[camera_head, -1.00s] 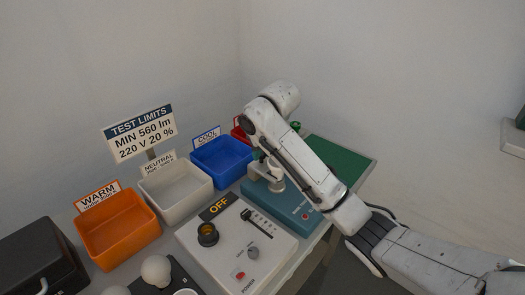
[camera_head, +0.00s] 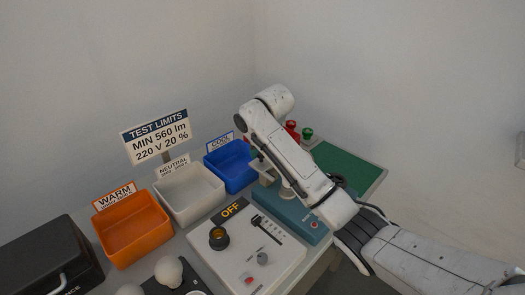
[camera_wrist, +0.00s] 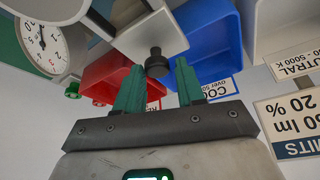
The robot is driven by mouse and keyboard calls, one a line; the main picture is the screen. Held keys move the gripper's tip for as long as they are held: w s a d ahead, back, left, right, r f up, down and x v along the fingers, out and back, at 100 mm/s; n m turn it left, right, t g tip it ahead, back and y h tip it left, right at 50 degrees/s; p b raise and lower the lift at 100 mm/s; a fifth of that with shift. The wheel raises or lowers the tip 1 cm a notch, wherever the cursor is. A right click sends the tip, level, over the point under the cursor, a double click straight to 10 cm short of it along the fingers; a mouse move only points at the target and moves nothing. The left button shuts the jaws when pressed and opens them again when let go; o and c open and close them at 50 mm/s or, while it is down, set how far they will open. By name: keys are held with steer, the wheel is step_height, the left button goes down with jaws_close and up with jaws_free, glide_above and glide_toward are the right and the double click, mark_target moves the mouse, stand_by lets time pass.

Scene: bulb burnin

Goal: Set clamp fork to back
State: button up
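A teal-based device (camera_head: 294,208) stands on the table right of the white control panel, with a pale block (camera_head: 262,171) on its upper part. In the wrist view, a black knob (camera_wrist: 156,62) sticks out from a pale block (camera_wrist: 152,36), which may be the clamp fork; I cannot be sure. My gripper (camera_wrist: 160,66) has two green fingers standing apart, one on each side of the knob in the picture. I see no clear contact with the knob. In the head view my arm hides the gripper and part of the device.
Orange (camera_head: 132,228), white (camera_head: 190,193) and blue (camera_head: 230,164) bins line the back. A red bin (camera_wrist: 107,72) shows in the wrist view, near a dial gauge (camera_wrist: 42,40). The panel (camera_head: 262,252) reads OFF. Pale bulbs (camera_head: 168,269) lie at the front. A green mat (camera_head: 348,169) is clear.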

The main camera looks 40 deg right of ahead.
steer(key=shift+o, duration=1.3)
steer(key=shift+s, duration=0.1)
steer(key=v, duration=1)
steer(key=shift+r+p, duration=0.35)
steer(key=shift+s, duration=0.1)
